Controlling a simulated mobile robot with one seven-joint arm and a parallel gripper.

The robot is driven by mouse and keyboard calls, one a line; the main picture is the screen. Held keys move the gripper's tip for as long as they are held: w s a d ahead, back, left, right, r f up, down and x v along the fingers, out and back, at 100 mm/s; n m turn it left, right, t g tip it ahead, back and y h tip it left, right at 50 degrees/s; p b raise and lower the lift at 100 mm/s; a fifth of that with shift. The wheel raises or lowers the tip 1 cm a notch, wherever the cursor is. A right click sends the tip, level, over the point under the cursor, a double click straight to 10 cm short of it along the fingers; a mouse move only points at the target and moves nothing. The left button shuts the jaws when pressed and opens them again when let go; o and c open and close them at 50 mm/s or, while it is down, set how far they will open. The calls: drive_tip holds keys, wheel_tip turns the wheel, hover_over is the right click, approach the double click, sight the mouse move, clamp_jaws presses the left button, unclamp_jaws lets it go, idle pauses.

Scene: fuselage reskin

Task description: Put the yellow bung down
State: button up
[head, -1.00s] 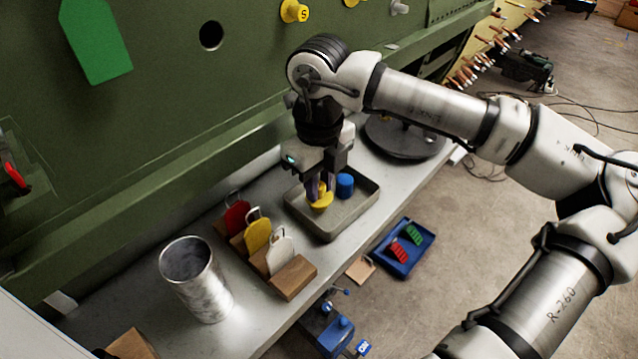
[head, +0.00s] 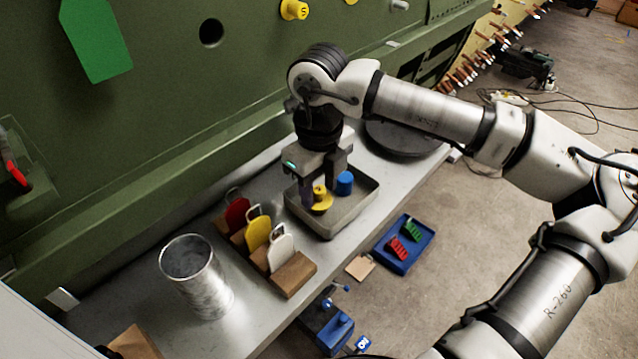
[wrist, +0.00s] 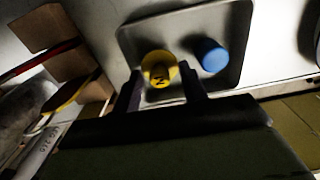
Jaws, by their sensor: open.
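The yellow bung (head: 321,199) rests in the grey metal tray (head: 352,219) on the bench, close to a blue bung (head: 344,183). My gripper (head: 321,190) is open over the tray, with its fingers down around the yellow bung's knob. In the wrist view the yellow bung (wrist: 159,68) shows a dark mark on its top and sits just beyond and between the two spread fingertips (wrist: 164,88). The blue bung (wrist: 210,55) stands to its right, apart from the fingers.
A wooden rack (head: 291,275) with red, yellow and white tags stands left of the tray. A metal can (head: 197,277) is further left. The green fuselage wall (head: 160,130) rises behind the bench. A blue tray (head: 405,262) with red and green pieces lies lower, beyond the bench edge.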

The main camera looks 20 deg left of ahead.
sight(319, 189)
wheel_tip(319, 189, up, 12)
drive_tip(key=b, duration=0.1)
drive_tip(key=shift+b, duration=0.35)
drive_tip(key=shift+f, duration=0.1)
